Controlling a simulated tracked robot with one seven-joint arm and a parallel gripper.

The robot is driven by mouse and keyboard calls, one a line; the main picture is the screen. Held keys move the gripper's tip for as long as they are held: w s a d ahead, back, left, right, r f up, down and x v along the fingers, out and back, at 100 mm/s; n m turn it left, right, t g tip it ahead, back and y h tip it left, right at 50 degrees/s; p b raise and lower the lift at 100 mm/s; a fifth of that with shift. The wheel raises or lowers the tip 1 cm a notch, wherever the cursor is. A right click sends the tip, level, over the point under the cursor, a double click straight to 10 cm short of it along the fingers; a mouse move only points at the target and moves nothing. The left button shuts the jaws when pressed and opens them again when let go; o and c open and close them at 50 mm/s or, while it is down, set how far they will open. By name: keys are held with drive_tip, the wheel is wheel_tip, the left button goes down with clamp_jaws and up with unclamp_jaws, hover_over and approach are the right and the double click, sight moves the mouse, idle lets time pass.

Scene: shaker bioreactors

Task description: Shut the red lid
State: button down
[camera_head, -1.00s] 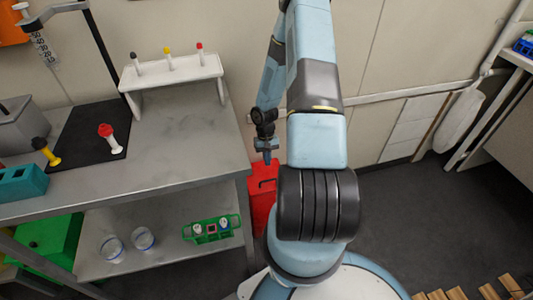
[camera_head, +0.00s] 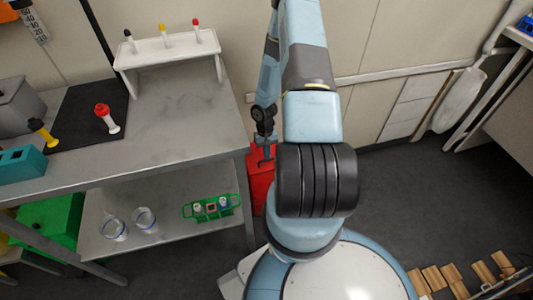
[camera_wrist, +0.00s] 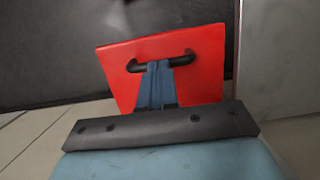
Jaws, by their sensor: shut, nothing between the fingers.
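The red lid (camera_wrist: 205,82) shows in the wrist view as a flat red panel with a black bar handle (camera_wrist: 185,60). In the head view the red piece (camera_head: 262,182) stands low beside the bench's right end, partly hidden by my arm. I cannot tell how far the lid is open. My gripper (camera_wrist: 157,64) is shut and empty, its blue fingers overlapping the middle of the handle in the wrist view. I cannot tell whether they touch it. In the head view my gripper (camera_head: 266,156) is small, in front of the red piece's upper part.
The metal bench (camera_head: 190,125) stands just left of the red piece. Its lower shelf (camera_head: 165,215) holds a green rack (camera_head: 190,211) and clear beakers. A wall is behind. Dark floor (camera_head: 410,180) is free on the right, with wooden blocks (camera_head: 450,272) at lower right.

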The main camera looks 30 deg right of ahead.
drive_tip(key=shift+x, duration=0.95)
drive_tip(key=shift+s+f, duration=0.2)
drive_tip(key=shift+s, duration=0.2)
drive_tip(key=shift+r, duration=0.65)
drive_tip(key=shift+w+r, duration=0.25)
drive_tip(key=shift+r, duration=0.4)
drive_tip(key=v, duration=1.2)
drive_tip(key=shift+s+r, duration=0.3)
drive_tip(key=shift+r, duration=0.05)
drive_tip(key=shift+r, duration=0.1)
